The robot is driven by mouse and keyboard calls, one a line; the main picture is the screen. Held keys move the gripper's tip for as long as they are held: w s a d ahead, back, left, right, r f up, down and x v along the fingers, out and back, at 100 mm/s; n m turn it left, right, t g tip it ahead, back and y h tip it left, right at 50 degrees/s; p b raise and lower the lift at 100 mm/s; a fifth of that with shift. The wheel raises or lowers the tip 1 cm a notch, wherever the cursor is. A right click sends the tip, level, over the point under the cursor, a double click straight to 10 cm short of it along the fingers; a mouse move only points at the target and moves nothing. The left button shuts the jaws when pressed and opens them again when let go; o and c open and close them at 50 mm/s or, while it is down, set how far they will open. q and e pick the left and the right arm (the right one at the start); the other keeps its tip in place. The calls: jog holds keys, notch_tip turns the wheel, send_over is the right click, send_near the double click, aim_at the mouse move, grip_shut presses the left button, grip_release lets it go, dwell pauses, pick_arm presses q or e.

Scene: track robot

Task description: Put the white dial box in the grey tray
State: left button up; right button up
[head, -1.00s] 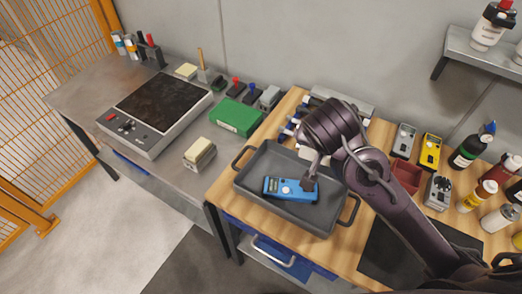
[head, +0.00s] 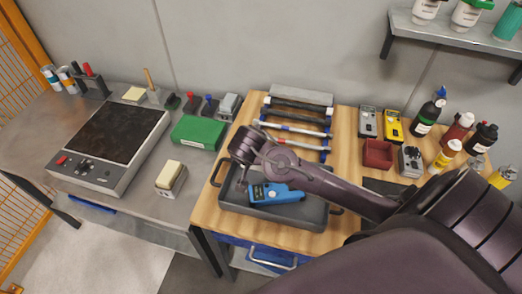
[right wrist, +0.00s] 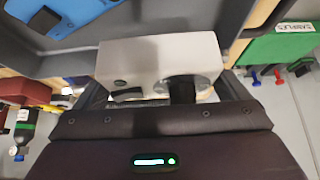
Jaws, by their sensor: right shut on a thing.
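The white dial box (right wrist: 160,58) fills the middle of the right wrist view, with a dark round dial on its near face. My right gripper (right wrist: 168,92) is shut on it. In the head view my right gripper (head: 243,182) is over the left part of the grey tray (head: 305,213), and I cannot make out the white box there. The tray wall also shows at the top left of the right wrist view (right wrist: 50,62). A blue device (head: 274,193) lies in the tray. My left gripper is not in view.
A green box (head: 197,132) and a cream-topped block (head: 170,178) sit on the grey bench left of the tray. Behind the tray is a rack of tools (head: 298,117). A red bin (head: 377,154), a grey knobbed box (head: 410,160) and several bottles stand at the right.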

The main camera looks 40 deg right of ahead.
aim_at(261, 174)
jog(key=shift+f, duration=0.7)
notch_tip(261, 174, down, 3)
jog(key=shift+f, duration=0.35)
